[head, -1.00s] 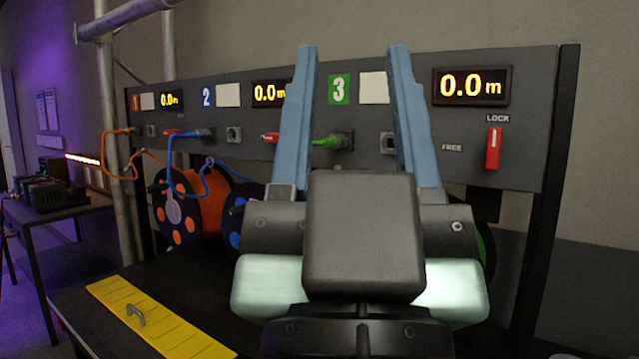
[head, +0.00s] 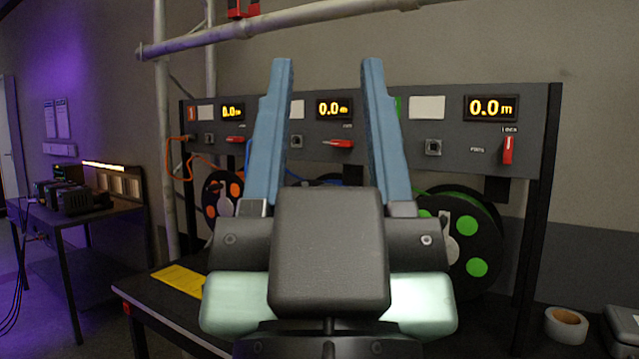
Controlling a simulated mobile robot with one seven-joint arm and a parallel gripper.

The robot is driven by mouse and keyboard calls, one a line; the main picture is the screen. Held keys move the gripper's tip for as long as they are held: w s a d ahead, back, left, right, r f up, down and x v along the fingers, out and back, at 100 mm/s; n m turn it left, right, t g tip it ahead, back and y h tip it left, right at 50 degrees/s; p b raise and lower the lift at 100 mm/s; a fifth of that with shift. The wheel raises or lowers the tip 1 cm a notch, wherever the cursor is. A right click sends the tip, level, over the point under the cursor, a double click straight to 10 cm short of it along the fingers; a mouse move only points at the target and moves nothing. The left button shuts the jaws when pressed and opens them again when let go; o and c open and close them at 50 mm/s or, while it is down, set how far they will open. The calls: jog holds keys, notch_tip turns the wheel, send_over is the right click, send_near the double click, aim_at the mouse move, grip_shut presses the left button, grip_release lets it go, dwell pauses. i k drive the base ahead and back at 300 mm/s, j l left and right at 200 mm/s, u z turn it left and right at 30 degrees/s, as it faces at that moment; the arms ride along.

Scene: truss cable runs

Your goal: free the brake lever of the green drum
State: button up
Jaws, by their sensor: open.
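The green drum (head: 478,228) stands below the right part of the panel, its left side hidden by my gripper. Its red brake lever (head: 508,151) is on the panel's right end, below the 0.0 m display (head: 490,108). The lever stands upright under the word LOCK; FREE is printed to its left. My gripper (head: 327,64) is open and empty, with its blue fingers pointing up in front of the panel. It is well to the left of the lever. The right finger hides most of the green 3 label.
Two other red levers, a left one (head: 236,139) and a middle one (head: 338,143), lie sideways on the panel (head: 458,165). A yellow strip (head: 178,280) lies on the bench. A tape roll (head: 566,327) is at the lower right. A pole (head: 300,18) crosses above.

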aim_at(509, 142)
jog(key=z, duration=2.25)
jog(key=u, duration=1.5)
jog(key=i+j+z, duration=0.15)
jog(key=i, duration=0.35)
jog(key=i+j+z, duration=0.1)
jog(key=i+j, duration=0.3)
jog(key=i, duration=0.1)
